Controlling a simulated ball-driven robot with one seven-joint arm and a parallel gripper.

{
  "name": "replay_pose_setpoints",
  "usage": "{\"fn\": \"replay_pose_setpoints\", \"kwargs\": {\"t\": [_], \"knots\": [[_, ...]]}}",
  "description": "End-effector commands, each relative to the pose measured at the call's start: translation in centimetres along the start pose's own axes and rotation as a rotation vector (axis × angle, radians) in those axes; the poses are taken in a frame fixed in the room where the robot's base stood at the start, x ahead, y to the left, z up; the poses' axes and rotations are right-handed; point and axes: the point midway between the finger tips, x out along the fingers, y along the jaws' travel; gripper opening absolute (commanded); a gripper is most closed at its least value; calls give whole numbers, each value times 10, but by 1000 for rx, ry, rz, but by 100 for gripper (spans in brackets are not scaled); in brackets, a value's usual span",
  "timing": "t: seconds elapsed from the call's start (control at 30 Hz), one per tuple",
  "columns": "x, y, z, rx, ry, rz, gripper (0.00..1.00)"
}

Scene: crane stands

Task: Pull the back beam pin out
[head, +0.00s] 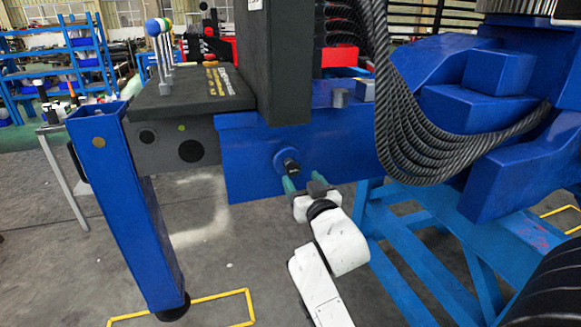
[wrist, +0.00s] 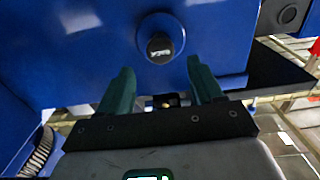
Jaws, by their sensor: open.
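A dark, round-ended pin (head: 291,166) sticks out of a round blue collar (head: 280,157) on the side of the blue beam housing (head: 240,175). It is the only such pin I make out; I take it as the beam pin. In the wrist view the pin (wrist: 160,46) shows end-on, just beyond the fingertips and roughly centred between them. My gripper (head: 303,182) is open, its green fingers pointing at the housing just below and right of the pin. In the wrist view my gripper (wrist: 160,68) has nothing between its fingers.
A grey beam (head: 170,140) runs left from the housing to a blue leg (head: 125,200) on a dark foot. Black hoses (head: 420,140) hang at the right above a light-blue stand (head: 430,270). Ball-topped levers (head: 160,45) stand above the beam. The floor below is open.

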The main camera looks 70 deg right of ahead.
Motion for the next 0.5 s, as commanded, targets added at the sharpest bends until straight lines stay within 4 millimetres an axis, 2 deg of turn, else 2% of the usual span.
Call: {"fn": "replay_pose_setpoints", "kwargs": {"t": [0.3,0.5], "knots": [[58,0,-1,0,-1,0,66],[82,-1,0,-1,-1,-1,66]]}}
